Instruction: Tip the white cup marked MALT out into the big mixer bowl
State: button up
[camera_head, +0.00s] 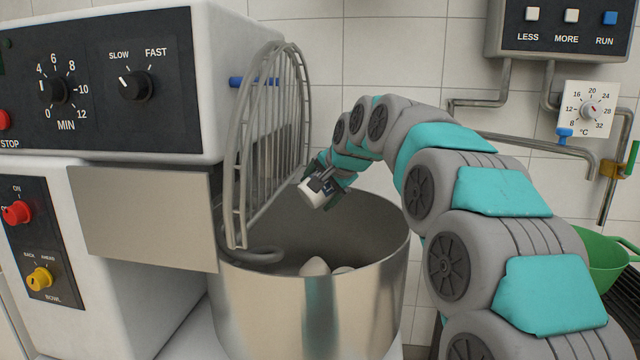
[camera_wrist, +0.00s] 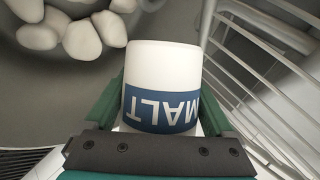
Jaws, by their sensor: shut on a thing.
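The white cup (camera_wrist: 163,70) with a blue band marked MALT is held between the green fingers of my gripper (camera_wrist: 160,108). In the head view the cup (camera_head: 314,193) is tilted, over the big mixer bowl (camera_head: 310,308), with my gripper (camera_head: 326,183) shut on it. The steel bowl holds several pale rounded lumps (camera_head: 315,267), which also show at the upper left in the wrist view (camera_wrist: 80,40). The cup's mouth and contents are hidden in both views.
The raised wire guard (camera_head: 272,145) stands just left of the cup; its bars (camera_wrist: 262,85) show close by in the wrist view. The dough hook (camera_head: 250,255) reaches into the bowl's left side. A green bowl (camera_head: 604,260) is at the right, behind my arm.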

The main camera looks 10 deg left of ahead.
jog(key=m+g+y+p, duration=0.1)
jog(key=m+g+y, duration=0.1)
jog(key=shift+r+y, duration=0.15)
jog(key=shift+y, duration=0.25)
jog(key=shift+w+r+m+y+p, duration=0.1)
jog(key=shift+r+m+y+p, duration=0.25)
jog(key=shift+p, duration=0.6)
jog(key=shift+w+d+f+m+g+y, duration=0.15)
jog(key=shift+f+m+g+y, duration=0.1)
jog(key=shift+g+y, duration=0.2)
jog(key=shift+w+d+r+m+g+y, duration=0.15)
jog(key=shift+d+r+m+g+y, duration=0.15)
jog(key=shift+m+y, duration=0.3)
jog(key=shift+w+d+r+m+g+y, duration=0.1)
jog(key=shift+r+m+g+y, duration=0.15)
jog(key=shift+y, duration=0.3)
jog(key=shift+w+d+m+g+y, duration=0.1)
jog(key=shift+m+y, duration=0.25)
jog(key=shift+y, duration=0.2)
jog(key=shift+s+d+r, duration=0.1)
